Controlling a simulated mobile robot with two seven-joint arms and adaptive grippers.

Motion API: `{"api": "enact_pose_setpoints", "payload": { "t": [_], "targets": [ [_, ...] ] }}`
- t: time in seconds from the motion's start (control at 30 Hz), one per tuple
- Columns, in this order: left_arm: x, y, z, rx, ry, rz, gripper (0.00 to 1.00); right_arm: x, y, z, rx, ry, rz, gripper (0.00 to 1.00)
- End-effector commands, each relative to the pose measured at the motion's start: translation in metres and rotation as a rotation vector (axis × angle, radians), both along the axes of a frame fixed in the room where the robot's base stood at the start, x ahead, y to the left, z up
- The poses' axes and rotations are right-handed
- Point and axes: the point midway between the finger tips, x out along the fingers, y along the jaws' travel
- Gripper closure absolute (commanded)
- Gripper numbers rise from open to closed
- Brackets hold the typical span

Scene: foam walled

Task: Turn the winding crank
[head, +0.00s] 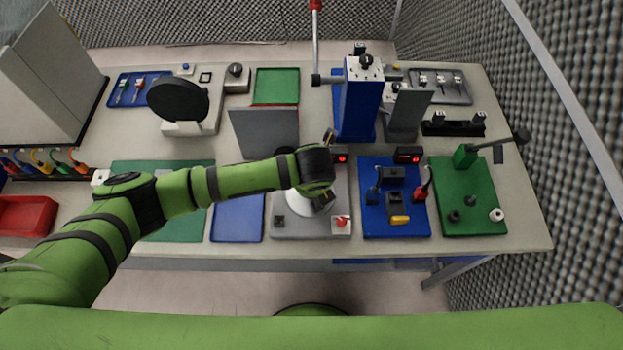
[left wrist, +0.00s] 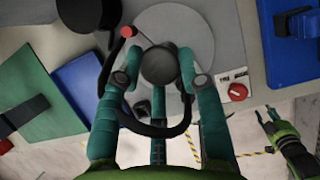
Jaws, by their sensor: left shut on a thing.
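The winding station (head: 283,230) is a grey base plate at the table's front middle, with a pale round drum (head: 300,200) on it. The drum also shows as a light grey disc in the left wrist view (left wrist: 196,28). My left gripper (left wrist: 159,62) reaches down over it, with one finger on each side of a dark round crank knob (left wrist: 160,68), and is shut on it. In the head view my left wrist hides the knob and most of the crank. My right gripper (left wrist: 268,116) shows small at the lower right of the left wrist view, past the table's front edge; its opening is unclear.
A red rotary switch (head: 341,221) sits at the station's front right corner. A blue panel (head: 375,225) stands close on the right, with a green panel (head: 480,218) beyond. A blue mat (head: 237,220) lies on the left. A grey upright plate (head: 265,132) stands behind.

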Motion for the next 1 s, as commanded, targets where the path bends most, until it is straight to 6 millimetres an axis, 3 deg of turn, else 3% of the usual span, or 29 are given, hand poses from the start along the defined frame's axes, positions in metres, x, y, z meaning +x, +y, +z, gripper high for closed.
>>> {"api": "enact_pose_setpoints", "payload": {
  "t": [1.0],
  "targets": [
    [0.0055, 0.0049, 0.0033, 0.002, -0.010, -0.505, 0.95, 0.0002, 0.0002, 0.0000, 0.000, 0.000, 0.000, 0.60]
  ]
}}
